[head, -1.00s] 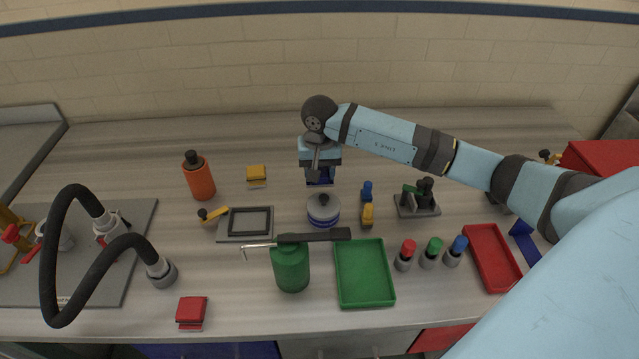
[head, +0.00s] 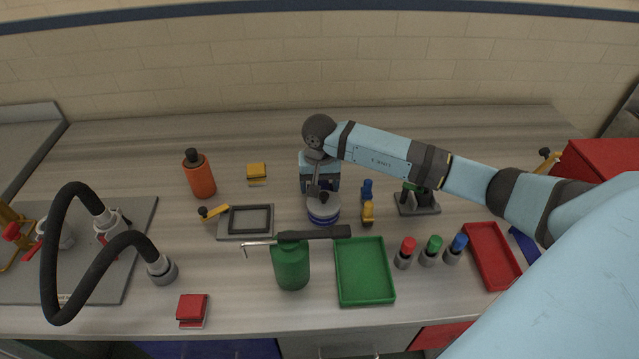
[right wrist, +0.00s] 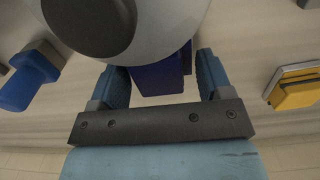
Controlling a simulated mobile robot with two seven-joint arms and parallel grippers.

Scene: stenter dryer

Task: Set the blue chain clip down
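The blue chain clip (right wrist: 160,80) shows dark blue between the two fingers of my right gripper (right wrist: 163,68) in the right wrist view. Its sides lie close along both fingertips, and its far part is hidden under the round grey jar lid. In the head view my right gripper (head: 320,184) points down just behind the lidded jar (head: 322,212), low over the table, and the clip is hidden there. Whether the clip touches the table cannot be seen. My left gripper is in neither view.
A yellow clip (head: 257,172) lies left of my gripper, and a small blue object (head: 367,189) stands to the right. The jar is very near the gripper. An orange bottle (head: 200,177) stands farther left. The table behind is clear.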

